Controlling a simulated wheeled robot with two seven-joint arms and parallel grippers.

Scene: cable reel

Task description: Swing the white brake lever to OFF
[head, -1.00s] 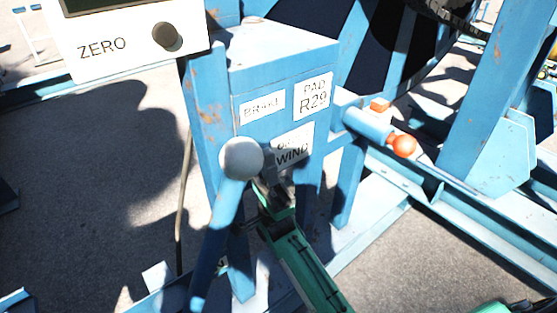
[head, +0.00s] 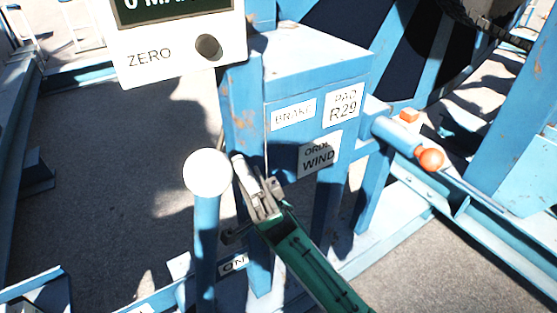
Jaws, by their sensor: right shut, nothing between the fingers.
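The brake lever has a white ball knob (head: 207,173) on a blue shaft (head: 206,245), standing roughly upright left of the blue stand. My right gripper (head: 241,168) is shut and empty, its tip close to the right side of the knob. I cannot tell whether it touches. A BRAKE label (head: 293,114) is on the stand. A small plate (head: 234,264) low by the shaft seems to read ON, partly hidden. I see no OFF marking. My left gripper is not in view.
The blue stand (head: 315,65) also bears R29 and WIND labels. A white box marked ZERO (head: 180,58) with a dark knob is at upper left. An orange ball on a blue rod (head: 430,159) sticks out at right. Open ground lies left of the lever.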

